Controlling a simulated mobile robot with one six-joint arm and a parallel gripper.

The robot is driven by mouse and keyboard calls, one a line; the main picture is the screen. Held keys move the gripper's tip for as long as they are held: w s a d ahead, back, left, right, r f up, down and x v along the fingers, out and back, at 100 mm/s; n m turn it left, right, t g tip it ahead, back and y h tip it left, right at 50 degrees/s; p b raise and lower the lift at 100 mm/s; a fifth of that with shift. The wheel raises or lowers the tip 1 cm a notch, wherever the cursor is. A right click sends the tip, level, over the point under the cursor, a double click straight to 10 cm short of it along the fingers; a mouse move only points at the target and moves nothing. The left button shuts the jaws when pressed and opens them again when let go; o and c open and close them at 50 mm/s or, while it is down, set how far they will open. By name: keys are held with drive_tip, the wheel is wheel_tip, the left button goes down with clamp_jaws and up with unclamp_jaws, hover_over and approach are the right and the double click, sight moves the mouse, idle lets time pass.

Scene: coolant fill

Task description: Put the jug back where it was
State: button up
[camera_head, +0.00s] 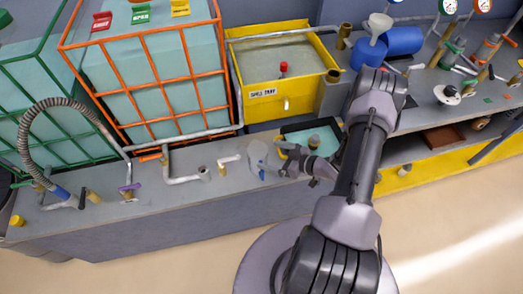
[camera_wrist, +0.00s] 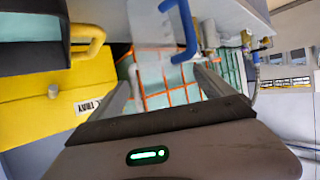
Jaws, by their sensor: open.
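A clear jug (camera_head: 257,152) with a blue handle is on the grey bench, left of the dark tray. In the wrist view the jug (camera_wrist: 148,32) is partly cut off by the top edge, and its blue handle (camera_wrist: 190,38) lies just beyond my fingertips. My gripper (camera_head: 272,163) is beside the jug's right side in the head view. In the wrist view my gripper (camera_wrist: 165,72) is open, with nothing held between the fingers. Whether a fingertip touches the jug I cannot tell.
The dark tray (camera_head: 333,124) with teal liquid and yellow handles is close to my wrist. Behind are a yellow spill tray (camera_head: 308,40) and an orange-caged tank (camera_head: 150,75). Pipe stubs (camera_head: 187,178) stand left of the jug. A blue jerrycan and white funnel (camera_head: 380,22) are at back right.

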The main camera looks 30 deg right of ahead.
drive_tip(key=v, duration=0.5)
drive_tip(key=w+d+r+m+g+h+p, duration=0.1)
drive_tip(key=w+d+r+h, duration=0.25)
drive_tip(key=r, duration=0.25)
drive_tip(key=w+d+r+g+h, duration=0.1)
drive_tip(key=w+d+r+h, duration=0.1)
drive_tip(key=w+d+r, duration=0.3)
drive_tip(key=a+r+m+g+h, duration=0.1)
drive_tip(key=a+r+m+h, duration=0.15)
drive_tip(key=r, duration=0.55)
drive_tip(key=a+r+m+g+h, duration=0.1)
drive_tip(key=a+r+m, duration=0.15)
drive_tip(key=r, duration=0.65)
drive_tip(key=s+a+r+m, duration=0.2)
drive_tip(key=s+a+r, duration=0.7)
drive_tip(key=a, duration=0.3)
drive_tip(key=s+a+f+m+g+y+b, duration=0.1)
drive_tip(key=s+a+g+y+b, duration=0.1)
drive_tip(key=s+a, duration=1.1)
drive_tip(key=a+y+b, duration=0.1)
drive_tip(key=y, duration=0.1)
drive_tip(key=shift+a+m+y, duration=0.35)
drive_tip(key=shift+m+y, duration=0.05)
